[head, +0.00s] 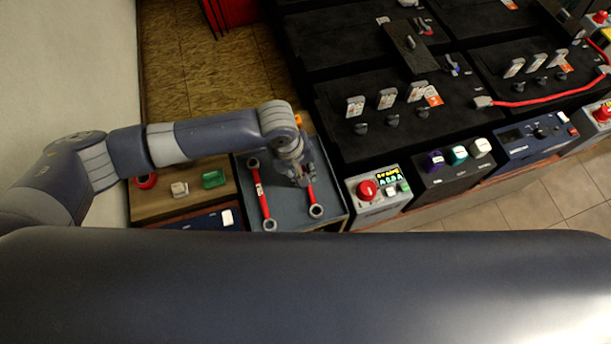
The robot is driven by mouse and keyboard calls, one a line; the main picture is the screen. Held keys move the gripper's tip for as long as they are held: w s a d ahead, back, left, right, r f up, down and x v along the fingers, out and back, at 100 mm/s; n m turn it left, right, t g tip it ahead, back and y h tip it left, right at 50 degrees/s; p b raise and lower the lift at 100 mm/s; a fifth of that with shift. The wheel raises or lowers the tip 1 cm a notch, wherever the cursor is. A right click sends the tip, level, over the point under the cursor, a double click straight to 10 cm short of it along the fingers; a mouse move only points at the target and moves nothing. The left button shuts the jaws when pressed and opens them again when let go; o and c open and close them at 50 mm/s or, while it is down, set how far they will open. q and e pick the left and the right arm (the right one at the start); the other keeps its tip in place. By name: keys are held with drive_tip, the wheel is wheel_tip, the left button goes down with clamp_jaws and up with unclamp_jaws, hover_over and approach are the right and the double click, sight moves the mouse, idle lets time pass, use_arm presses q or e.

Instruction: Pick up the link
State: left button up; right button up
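Two red links with grey ring ends lie on a grey tray (283,222) left of centre. The left link (264,200) lies bare, with a small white label near its upper end. The right link (312,194) is partly covered at its upper part by my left gripper (301,181). That gripper points down over the right link; I cannot tell whether its fingers are around the link or only above it. My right gripper is not in view.
Left of the tray, a wooden surface (165,205) holds a red ring (146,181), a pale block (180,189) and a green block (214,179). A control box with a red button (367,189) stands right of the tray. Black battery units (345,125) fill the back right.

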use_arm(q)
drive_tip(key=shift+w+d+f, duration=0.1)
drive_tip(key=shift+d+f, duration=0.1)
drive_tip(key=shift+f, duration=0.55)
drive_tip(key=shift+d+f, duration=0.2)
drive_tip(key=shift+f, duration=0.5)
clamp_jaws()
drive_tip(key=shift+r, duration=0.1)
